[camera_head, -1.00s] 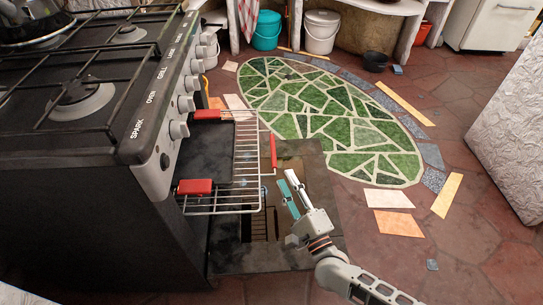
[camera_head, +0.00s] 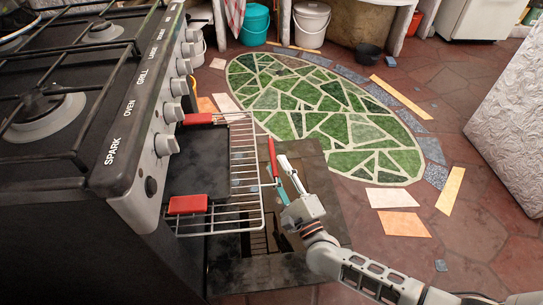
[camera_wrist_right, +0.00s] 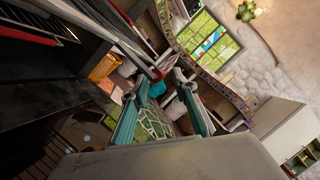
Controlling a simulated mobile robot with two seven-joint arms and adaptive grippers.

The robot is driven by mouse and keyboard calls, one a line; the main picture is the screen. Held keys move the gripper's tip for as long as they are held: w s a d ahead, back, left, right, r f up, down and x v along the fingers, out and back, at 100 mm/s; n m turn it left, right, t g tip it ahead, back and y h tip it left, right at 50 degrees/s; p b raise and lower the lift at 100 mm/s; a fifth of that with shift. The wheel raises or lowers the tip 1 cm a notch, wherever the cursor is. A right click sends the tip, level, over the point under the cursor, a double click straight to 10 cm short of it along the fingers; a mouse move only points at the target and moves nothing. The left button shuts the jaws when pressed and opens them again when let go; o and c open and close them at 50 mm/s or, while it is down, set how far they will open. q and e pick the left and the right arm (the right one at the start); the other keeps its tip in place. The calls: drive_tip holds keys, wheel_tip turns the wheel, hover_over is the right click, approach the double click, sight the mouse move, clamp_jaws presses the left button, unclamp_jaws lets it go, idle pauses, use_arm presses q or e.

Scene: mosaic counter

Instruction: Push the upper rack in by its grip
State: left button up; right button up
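The upper rack (camera_head: 243,208) is a wire rack extending out of the stove, pulled well out over the dark open door. Its grip (camera_head: 272,156) is a red bar at the rack's outer edge. My right gripper (camera_head: 281,175) is open at the near end of the grip, with a pale finger and a teal pad showing. In the right wrist view, its two teal fingers (camera_wrist_right: 163,85) are apart, and a red bar end (camera_wrist_right: 157,75) shows between their tips. I cannot tell whether they touch it. My left gripper is not in view.
The black stove (camera_head: 85,215) with its knobs stands at left. Two more red pieces (camera_head: 188,204) sit on the rack's sides near the stove. The open oven door (camera_head: 232,270) lies low beneath the rack. Green mosaic floor (camera_head: 325,115) is clear beyond; a white textured block (camera_head: 515,120) stands at right.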

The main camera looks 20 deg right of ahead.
sight(273, 156)
drive_tip(key=x, duration=0.3)
drive_tip(key=shift+w+f, duration=0.1)
drive_tip(key=shift+w, duration=0.15)
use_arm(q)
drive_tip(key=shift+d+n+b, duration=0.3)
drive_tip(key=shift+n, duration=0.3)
use_arm(e)
drive_tip(key=shift+w, duration=0.45)
drive_tip(key=shift+r, duration=0.25)
drive_tip(key=shift+c, duration=0.3)
clamp_jaws()
drive_tip(key=shift+a, duration=0.1)
